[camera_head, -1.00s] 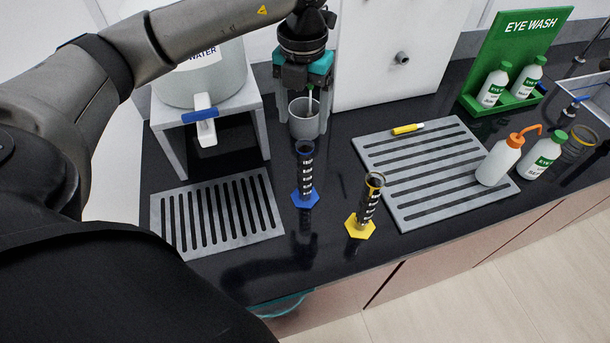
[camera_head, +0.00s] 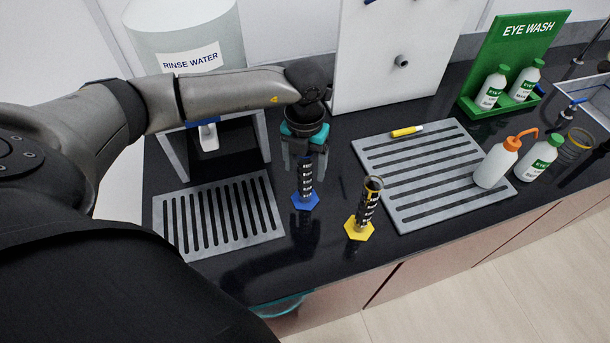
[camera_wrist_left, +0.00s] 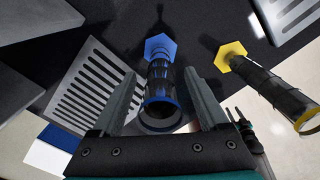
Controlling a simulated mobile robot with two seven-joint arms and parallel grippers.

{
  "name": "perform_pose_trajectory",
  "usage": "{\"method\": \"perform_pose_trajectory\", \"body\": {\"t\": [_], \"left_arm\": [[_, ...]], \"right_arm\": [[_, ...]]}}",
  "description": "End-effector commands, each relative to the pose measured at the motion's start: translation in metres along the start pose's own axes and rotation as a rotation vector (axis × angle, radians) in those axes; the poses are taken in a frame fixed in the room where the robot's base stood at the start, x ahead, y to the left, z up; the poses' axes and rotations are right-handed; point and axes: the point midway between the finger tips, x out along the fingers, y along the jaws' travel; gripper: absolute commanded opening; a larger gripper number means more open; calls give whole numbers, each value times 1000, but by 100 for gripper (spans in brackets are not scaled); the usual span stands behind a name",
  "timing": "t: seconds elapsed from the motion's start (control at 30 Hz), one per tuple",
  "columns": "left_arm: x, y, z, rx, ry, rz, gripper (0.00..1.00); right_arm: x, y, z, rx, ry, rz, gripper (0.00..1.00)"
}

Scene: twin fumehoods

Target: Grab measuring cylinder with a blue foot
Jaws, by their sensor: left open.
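The measuring cylinder with a blue foot (camera_head: 305,190) stands upright on the black bench, between the left slotted mat and a yellow-footed cylinder. In the left wrist view the blue-footed cylinder (camera_wrist_left: 160,85) lies between the two fingers, its rim towards the camera. My left gripper (camera_head: 303,160) is open at the cylinder's upper part, with a finger on either side. In the left wrist view the open jaws (camera_wrist_left: 160,95) show gaps beside the cylinder. The gripper hides the cylinder's top in the head view.
A yellow-footed cylinder (camera_head: 363,215) stands close by on the right. Slotted grey mats lie left (camera_head: 220,215) and right (camera_head: 425,190). A rinse water tank (camera_head: 190,50) on a stand is behind left. Wash bottles (camera_head: 497,163) stand at the right.

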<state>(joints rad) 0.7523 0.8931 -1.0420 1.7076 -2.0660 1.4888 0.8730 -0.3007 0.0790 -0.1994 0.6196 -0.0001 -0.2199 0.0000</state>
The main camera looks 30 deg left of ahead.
Motion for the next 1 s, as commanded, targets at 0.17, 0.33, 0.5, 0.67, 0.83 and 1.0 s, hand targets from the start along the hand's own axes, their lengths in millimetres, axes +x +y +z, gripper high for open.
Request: {"method": "perform_pose_trajectory", "body": {"t": [0.17,0.33,0.5,0.67,0.83,1.0], "left_arm": [[0,0,0,0,0,0,77],[0,0,0,0,0,-1,58],[0,0,0,0,0,-1,39],[0,0,0,0,0,-1,21],[-1,0,0,0,-1,-1,2],[-1,0,0,0,-1,-1,0]], "right_arm": [[0,0,0,0,0,-1,50],[0,0,0,1,0,-1,50],[0,0,0,0,0,-1,50],[0,0,0,0,0,-1,50],[0,0,0,0,0,-1,50],[0,0,0,0,0,-1,50]]}}
